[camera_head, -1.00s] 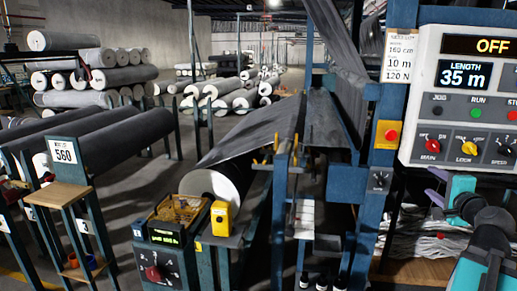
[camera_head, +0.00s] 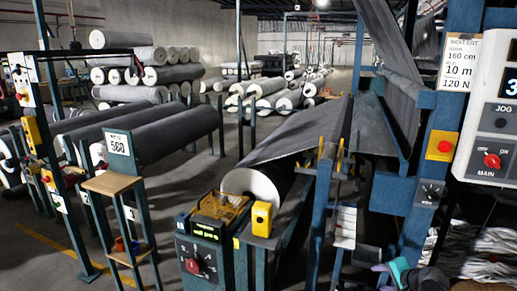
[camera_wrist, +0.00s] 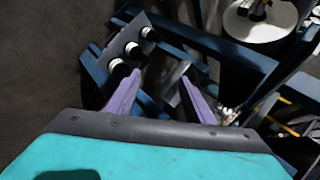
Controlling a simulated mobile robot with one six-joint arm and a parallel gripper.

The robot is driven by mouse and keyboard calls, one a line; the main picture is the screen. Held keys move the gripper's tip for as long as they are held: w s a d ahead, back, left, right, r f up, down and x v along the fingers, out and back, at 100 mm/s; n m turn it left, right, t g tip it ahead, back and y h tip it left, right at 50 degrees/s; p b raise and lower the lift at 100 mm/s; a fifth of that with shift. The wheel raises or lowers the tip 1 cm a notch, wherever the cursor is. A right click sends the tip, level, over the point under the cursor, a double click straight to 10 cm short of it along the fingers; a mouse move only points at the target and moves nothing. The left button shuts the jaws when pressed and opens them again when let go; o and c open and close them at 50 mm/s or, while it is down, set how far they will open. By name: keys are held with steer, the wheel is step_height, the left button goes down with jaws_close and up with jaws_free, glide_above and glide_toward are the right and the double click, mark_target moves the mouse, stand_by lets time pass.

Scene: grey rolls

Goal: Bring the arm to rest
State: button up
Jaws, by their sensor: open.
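My gripper (camera_wrist: 161,76) shows its two purple fingers spread apart in the wrist view, with nothing between them. Behind the fingers are blue frame bars and a dark plate with black-and-white round knobs (camera_wrist: 132,50). I cannot tell how far these are from the fingertips. In the head view only a small teal and purple part of my gripper (camera_head: 385,268) shows at the bottom right edge, low beside the blue machine frame (camera_head: 425,185). The rest of my arm is mostly cut off there.
A control panel (camera_head: 495,110) stands at the right edge. A grey roll (camera_head: 262,190) sits in the machine, beside a yellow box (camera_head: 262,218). A wooden-topped stand (camera_head: 112,184) with a "560" card is at left. Open floor (camera_head: 165,215) lies between them.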

steer(key=s+a+f+n+g+y, duration=0.1)
steer(key=s+a+f+n+g, duration=0.4)
steer(key=a+f, duration=0.6)
steer(key=s+a+f+n+g+y, duration=0.1)
steer(key=s+a+f+n+g, duration=0.15)
steer(key=s+a+f, duration=0.8)
steer(key=s+a+f+n+g+h+p, duration=0.1)
steer(key=s+a+f+n+g, duration=0.1)
steer(key=s+f, duration=0.5)
steer(key=s+a+f+n+g+h, duration=0.2)
steer(key=s+f, duration=0.5)
steer(key=s, duration=0.5)
steer(key=a+n+g, duration=0.1)
steer(key=n+g, duration=0.1)
steer(key=g, duration=0.1)
steer(key=shift+s+a+f+p, duration=0.25)
steer(key=shift+s+a+p, duration=0.05)
steer(key=shift+p, duration=0.05)
